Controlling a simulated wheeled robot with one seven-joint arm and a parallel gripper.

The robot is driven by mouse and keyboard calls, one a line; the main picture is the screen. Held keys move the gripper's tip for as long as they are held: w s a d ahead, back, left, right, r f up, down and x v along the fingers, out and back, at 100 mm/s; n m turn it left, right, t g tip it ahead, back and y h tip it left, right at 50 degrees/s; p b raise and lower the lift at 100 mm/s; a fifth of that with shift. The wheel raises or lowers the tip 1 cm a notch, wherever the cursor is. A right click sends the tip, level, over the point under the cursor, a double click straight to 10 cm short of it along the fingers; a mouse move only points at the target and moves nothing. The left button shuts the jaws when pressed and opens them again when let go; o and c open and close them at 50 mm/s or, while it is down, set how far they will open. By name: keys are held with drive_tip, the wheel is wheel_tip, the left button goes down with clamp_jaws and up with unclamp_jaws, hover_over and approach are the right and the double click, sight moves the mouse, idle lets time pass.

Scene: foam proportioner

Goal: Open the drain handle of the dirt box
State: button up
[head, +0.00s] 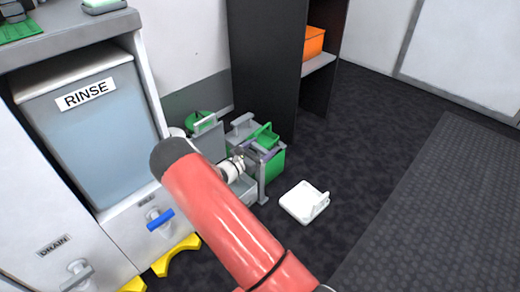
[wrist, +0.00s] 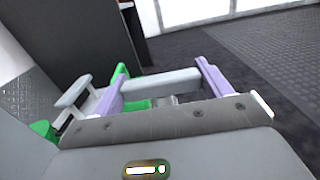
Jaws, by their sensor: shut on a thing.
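The dirt box (head: 274,166), green and grey, stands low on the floor beside the dark cabinet in the head view. My gripper (wrist: 160,82) shows in the wrist view as two lavender fingers, one on each side of a grey bar handle (wrist: 162,81). The fingers are shut on this handle. In the head view my gripper (head: 264,149) is small at the top of the dirt box, and my red arm hides part of the box's front. I cannot tell from the frames how far the handle is turned.
Another grey handle (wrist: 72,92) is just left of my gripper. A white lid-like piece (head: 302,203) lies on the floor to the right. The RINSE cabinet (head: 92,130) with a blue-handled valve (head: 160,219) stands at left. The floor at right is clear.

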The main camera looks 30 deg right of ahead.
drive_tip(key=shift+n+t, duration=0.4)
drive_tip(key=n+t+y+p, duration=0.2)
drive_tip(key=t, duration=0.1)
drive_tip(key=n+t+y+p, duration=0.2)
drive_tip(key=t, duration=0.1)
drive_tip(key=shift+s+d+r+n, duration=0.1)
drive_tip(key=shift+s+r+n, duration=0.1)
drive_tip(key=shift+n, duration=0.1)
drive_tip(key=n+t+y+p, duration=0.2)
drive_tip(key=y+p, duration=0.1)
drive_tip(key=y, duration=0.1)
drive_tip(key=n+t+y+p, duration=0.2)
drive_tip(key=n+y+p, duration=0.1)
drive_tip(key=y, duration=0.1)
drive_tip(key=shift+w+p, duration=0.1)
drive_tip(key=shift+p, duration=0.3)
drive_tip(key=n+y+p, duration=0.1)
drive_tip(key=y, duration=0.1)
drive_tip(key=n+y+p, duration=0.1)
drive_tip(key=n+y, duration=0.1)
drive_tip(key=n+t+y+p, duration=0.1)
drive_tip(key=y, duration=0.1)
drive_tip(key=shift+f+n+y, duration=0.25)
drive_tip(key=shift+n+y, duration=0.05)
drive_tip(key=shift+w+n+g+y, duration=0.1)
drive_tip(key=shift+n+g+y, duration=0.4)
drive_tip(key=shift+n+y, duration=1.25)
drive_tip(key=shift+r+y, duration=0.1)
drive_tip(key=shift+y, duration=0.55)
drive_tip(key=o, duration=1)
